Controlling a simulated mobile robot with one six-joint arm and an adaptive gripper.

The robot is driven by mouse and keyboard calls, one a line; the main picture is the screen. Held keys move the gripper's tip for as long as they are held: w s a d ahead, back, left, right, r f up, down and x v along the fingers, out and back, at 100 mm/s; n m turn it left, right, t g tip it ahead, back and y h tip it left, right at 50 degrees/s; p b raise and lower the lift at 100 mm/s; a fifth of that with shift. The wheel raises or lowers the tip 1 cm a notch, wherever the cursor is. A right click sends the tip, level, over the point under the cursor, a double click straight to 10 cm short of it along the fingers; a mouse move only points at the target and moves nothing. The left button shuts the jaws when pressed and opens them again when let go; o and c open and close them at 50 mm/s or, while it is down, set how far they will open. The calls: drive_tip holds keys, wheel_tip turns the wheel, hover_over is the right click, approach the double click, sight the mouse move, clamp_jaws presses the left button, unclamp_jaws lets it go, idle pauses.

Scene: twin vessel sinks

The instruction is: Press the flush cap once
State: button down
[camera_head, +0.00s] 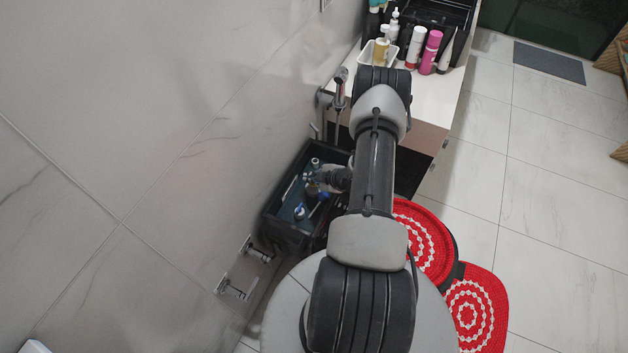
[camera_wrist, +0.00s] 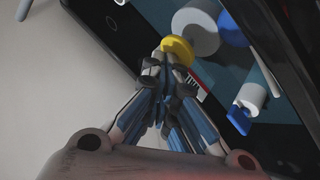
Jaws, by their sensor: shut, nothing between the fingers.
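I cannot make out for sure which thing is the flush cap. My gripper (camera_wrist: 165,68) is shut and empty, with its fingertips together in the wrist view. A round yellow piece (camera_wrist: 178,49) shows right at the fingertips there; I cannot tell whether they touch it. In the head view my gripper (camera_head: 318,179) is small and partly hidden by my arm, over the open black box (camera_head: 277,228). Two chrome wall fittings, one upper (camera_head: 257,249) and one lower (camera_head: 234,289), stand out from the wall left of the box.
The box holds several small bottles, including a white cylinder (camera_wrist: 195,28) and a white-and-blue one (camera_wrist: 250,101). A chrome hand sprayer (camera_head: 340,88) hangs on the wall above. A counter with bottles (camera_head: 429,52) stands behind. Red covers (camera_head: 473,302) lie at the right.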

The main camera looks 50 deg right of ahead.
drive_tip(key=shift+r+p, duration=0.35)
drive_tip(key=shift+r, duration=0.3)
wheel_tip(320, 180, up, 5)
drive_tip(key=p, duration=0.3)
drive_tip(key=shift+p, duration=0.35)
idle(0.5)
